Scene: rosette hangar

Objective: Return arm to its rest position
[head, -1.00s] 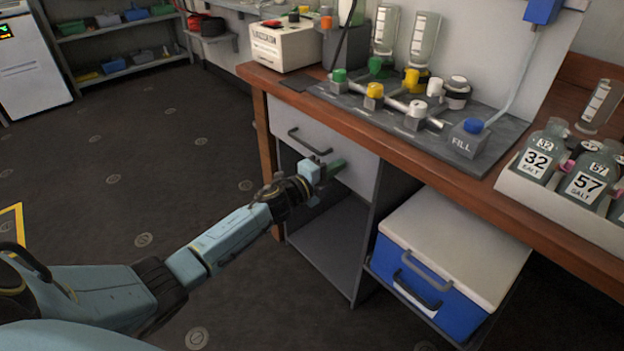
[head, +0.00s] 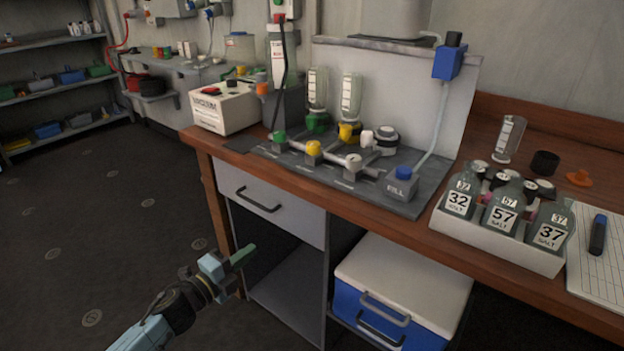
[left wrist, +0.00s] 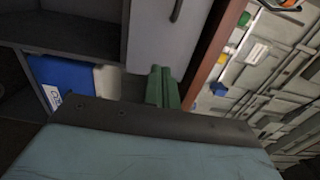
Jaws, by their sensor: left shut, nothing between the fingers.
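My left arm comes in from the bottom left of the head view. Its gripper (head: 243,256) is in front of the bench, below the closed drawer (head: 268,204) and beside the open shelf space. The green fingers are together and hold nothing. In the left wrist view the green fingers (left wrist: 162,88) also show side by side and closed, with the drawer front and its handle beyond them. My right gripper is not in view.
The wooden bench (head: 340,222) carries a valve manifold, a white box (head: 226,108) and a bottle rack (head: 497,239). A blue cooler (head: 400,290) with a white lid stands under it. The floor (head: 100,220) to the left is clear.

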